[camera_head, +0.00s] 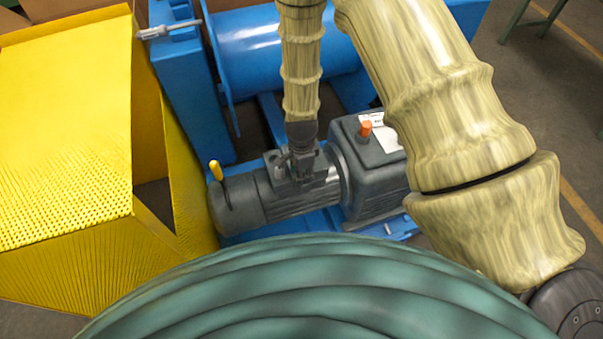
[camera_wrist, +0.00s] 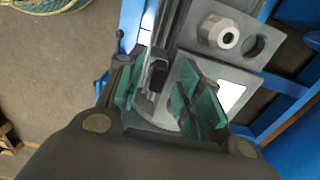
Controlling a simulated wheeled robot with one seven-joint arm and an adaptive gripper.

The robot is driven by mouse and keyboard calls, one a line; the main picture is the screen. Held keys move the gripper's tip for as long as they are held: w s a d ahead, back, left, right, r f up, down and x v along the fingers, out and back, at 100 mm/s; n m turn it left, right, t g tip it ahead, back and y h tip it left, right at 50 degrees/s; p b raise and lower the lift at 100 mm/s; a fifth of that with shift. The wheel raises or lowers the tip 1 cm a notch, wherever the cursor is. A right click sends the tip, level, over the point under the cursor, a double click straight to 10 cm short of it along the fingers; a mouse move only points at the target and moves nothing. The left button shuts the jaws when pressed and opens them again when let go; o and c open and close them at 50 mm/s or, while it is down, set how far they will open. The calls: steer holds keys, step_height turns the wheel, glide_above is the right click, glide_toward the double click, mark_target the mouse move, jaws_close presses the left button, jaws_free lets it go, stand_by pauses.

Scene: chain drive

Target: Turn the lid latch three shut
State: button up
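A grey motor (camera_head: 300,202) with a dark terminal box (camera_head: 283,170) on top sits on the blue frame in the head view. My gripper (camera_head: 299,172) points down at this box and hides much of it. In the wrist view my gripper (camera_wrist: 163,95) is open, with its green-padded fingers well apart. A narrow dark metal piece (camera_wrist: 157,72), perhaps a latch, stands between the fingers. I cannot tell whether a finger touches it. Which latch is number three, and how far it is turned, I cannot make out.
A lever with a yellow grip (camera_head: 216,170) stands at the motor's left end. A grey gearbox (camera_head: 374,175) with an orange knob (camera_head: 365,128) is to the right. A yellow perforated guard (camera_head: 66,130) fills the left. A hex fitting (camera_wrist: 220,35) stands beside the fingers.

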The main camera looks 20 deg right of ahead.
steer(key=shift+f, duration=0.7)
jaws_close()
